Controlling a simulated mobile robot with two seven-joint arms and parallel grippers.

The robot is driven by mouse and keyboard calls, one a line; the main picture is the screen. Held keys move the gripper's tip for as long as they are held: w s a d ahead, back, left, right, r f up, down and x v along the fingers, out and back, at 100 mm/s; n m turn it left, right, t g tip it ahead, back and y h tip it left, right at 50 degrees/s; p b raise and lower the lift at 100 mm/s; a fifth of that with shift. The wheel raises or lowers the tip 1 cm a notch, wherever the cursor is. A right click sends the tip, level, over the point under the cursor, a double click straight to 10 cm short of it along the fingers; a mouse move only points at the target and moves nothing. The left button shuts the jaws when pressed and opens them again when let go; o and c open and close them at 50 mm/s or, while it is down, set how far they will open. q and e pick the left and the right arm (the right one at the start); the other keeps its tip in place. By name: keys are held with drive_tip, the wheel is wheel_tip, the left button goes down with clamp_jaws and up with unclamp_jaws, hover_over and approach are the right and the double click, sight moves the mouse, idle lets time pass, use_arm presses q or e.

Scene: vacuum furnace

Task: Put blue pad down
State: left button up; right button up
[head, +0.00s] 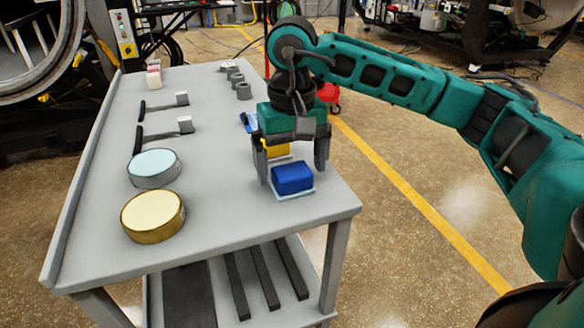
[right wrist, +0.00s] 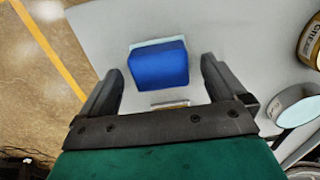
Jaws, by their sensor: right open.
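The blue pad (head: 293,178) rests on a thin light-blue base on the grey table near its front right corner. It also shows in the right wrist view (right wrist: 159,65), just beyond and between the fingertips. My right gripper (head: 293,178) is open, with one finger on each side of the pad and a gap to it. In the right wrist view the fingers (right wrist: 162,75) are spread wide and hold nothing. A yellow pad (head: 277,150) lies behind the blue one, partly hidden by my right gripper. My left gripper is not in view.
The table (head: 235,235) also bears a yellow-topped tin (head: 152,216) and a blue-topped tin (head: 154,168) at left, with two black-handled tools behind them. Several small grey cylinders (head: 243,91) stand farther back. The table's middle is clear.

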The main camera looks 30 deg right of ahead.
sight(292, 170)
wheel_tip(292, 170, up, 10)
drive_tip(key=p, duration=0.2)
drive_tip(key=shift+r, duration=0.15)
idle(0.4)
